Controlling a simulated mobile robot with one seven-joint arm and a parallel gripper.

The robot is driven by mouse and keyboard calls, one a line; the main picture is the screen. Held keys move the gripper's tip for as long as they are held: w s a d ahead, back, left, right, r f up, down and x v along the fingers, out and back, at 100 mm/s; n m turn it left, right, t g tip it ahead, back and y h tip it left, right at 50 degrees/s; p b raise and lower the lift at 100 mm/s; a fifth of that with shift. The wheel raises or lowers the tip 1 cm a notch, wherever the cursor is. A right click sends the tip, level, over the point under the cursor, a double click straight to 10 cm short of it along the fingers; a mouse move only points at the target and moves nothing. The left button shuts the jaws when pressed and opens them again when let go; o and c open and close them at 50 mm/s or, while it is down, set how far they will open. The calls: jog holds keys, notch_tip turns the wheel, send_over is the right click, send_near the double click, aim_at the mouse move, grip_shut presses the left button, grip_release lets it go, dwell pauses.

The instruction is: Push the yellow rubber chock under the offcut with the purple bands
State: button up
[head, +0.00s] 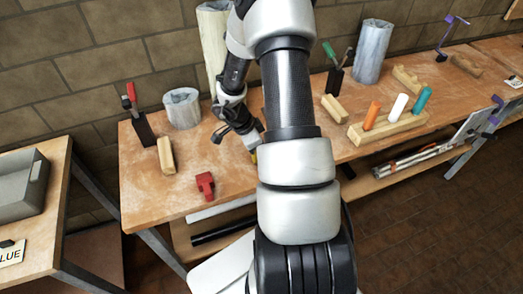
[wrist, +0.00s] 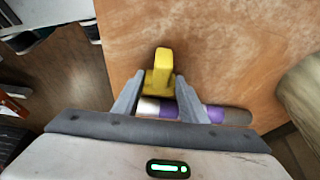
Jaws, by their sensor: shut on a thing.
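The yellow rubber chock (wrist: 161,68) is between the two fingers of my gripper (wrist: 158,82) in the wrist view, over the wooden bench top. My gripper is shut on it. The offcut with the purple bands (wrist: 215,114) is a round bar lying crosswise, close to the chock on the side of my gripper's body. My fingers cross over it and hide part of it. I cannot tell whether the chock touches it. In the head view only a sliver of yellow (head: 254,156) shows beside my arm; the offcut is hidden there.
The bench (head: 185,200) also holds a red block (head: 205,185), a wooden block (head: 166,155), a short grey cylinder (head: 182,108) and a tall pale cylinder (head: 213,45). A pegged block (head: 388,128) is to the right. Bare bench top surrounds the red block.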

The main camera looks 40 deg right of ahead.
jog(key=shift+s+d+p, duration=0.15)
jog(key=shift+d+p, duration=0.2)
jog(key=shift+d, duration=0.25)
jog(key=o, duration=1.2)
jog(key=p+v, duration=0.3)
jog(key=v, duration=1.4)
jog(key=shift+a+r, duration=0.2)
